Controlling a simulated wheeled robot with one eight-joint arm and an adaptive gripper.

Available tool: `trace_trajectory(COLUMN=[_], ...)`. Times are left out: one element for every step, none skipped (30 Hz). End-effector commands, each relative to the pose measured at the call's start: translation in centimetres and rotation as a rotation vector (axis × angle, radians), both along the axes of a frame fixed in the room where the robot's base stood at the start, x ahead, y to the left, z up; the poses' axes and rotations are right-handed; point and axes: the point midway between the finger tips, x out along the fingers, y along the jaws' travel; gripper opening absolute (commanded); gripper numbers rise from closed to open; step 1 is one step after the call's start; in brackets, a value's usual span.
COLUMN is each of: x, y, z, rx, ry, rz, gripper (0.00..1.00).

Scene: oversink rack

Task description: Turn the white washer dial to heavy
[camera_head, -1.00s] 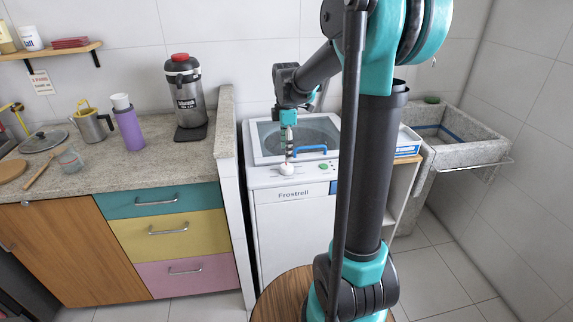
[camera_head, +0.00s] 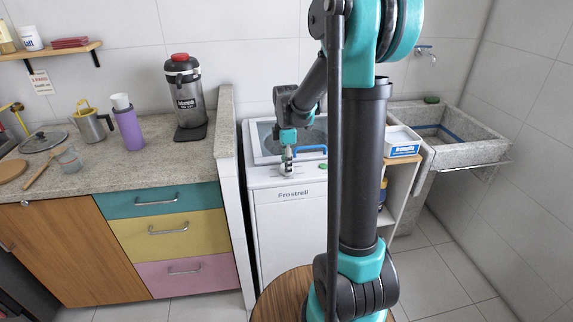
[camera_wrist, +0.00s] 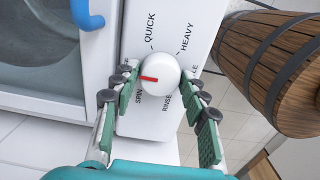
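The white washer dial (camera_wrist: 157,73) is on the panel of the white washer (camera_head: 293,228). Its red mark points left in the wrist view, between the SPIN and QUICK labels. The HEAVY label (camera_wrist: 187,38) is printed at the dial's upper right. RINSE is below, and another label is partly hidden by a finger. My gripper (camera_wrist: 160,84) is open, with one green-padded finger on each side of the dial. Small gaps seem to show beside the dial; contact cannot be told. In the head view my gripper (camera_head: 288,160) hides most of the dial.
A blue lid handle (camera_head: 310,150) stands close behind the dial. A green button (camera_head: 322,166) is to its right. A low wall (camera_head: 228,150) and the counter are on the left. A shelf with a white-and-blue box (camera_head: 403,143) and a stone sink (camera_head: 465,143) are on the right.

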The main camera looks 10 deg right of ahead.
Motion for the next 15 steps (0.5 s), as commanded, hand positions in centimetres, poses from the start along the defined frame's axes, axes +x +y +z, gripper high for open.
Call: trace_trajectory(x=[0.0, 0.0, 0.0, 0.0, 0.0, 0.0, 0.0, 0.0, 0.0, 0.0, 0.0, 0.0, 0.0, 0.0, 0.0], y=[0.0, 0.0, 0.0, 0.0, 0.0, 0.0, 0.0, 0.0, 0.0, 0.0, 0.0, 0.0, 0.0, 0.0, 0.0], z=[0.01, 0.01, 0.01, 0.01, 0.01, 0.01, 0.01, 0.01, 0.01, 0.02, 0.02, 0.02, 0.02, 0.02, 0.02], rx=[0.0, 0.0, 0.0, 0.0, 0.0, 0.0, 0.0, 0.0, 0.0, 0.0, 0.0, 0.0, 0.0, 0.0, 0.0], ry=[0.0, 0.0, 0.0, 0.0, 0.0, 0.0, 0.0, 0.0, 0.0, 0.0, 0.0, 0.0, 0.0, 0.0, 0.0], rz=[0.0, 0.0, 0.0, 0.0, 0.0, 0.0, 0.0, 0.0, -0.001, -0.003, -0.006, -0.011, -0.017, -0.024, -0.035], gripper=[0.34, 0.3, 0.26, 0.22, 0.18, 0.13, 0.13, 0.13, 0.12, 0.12, 0.12, 0.12, 0.12, 0.12, 0.12])
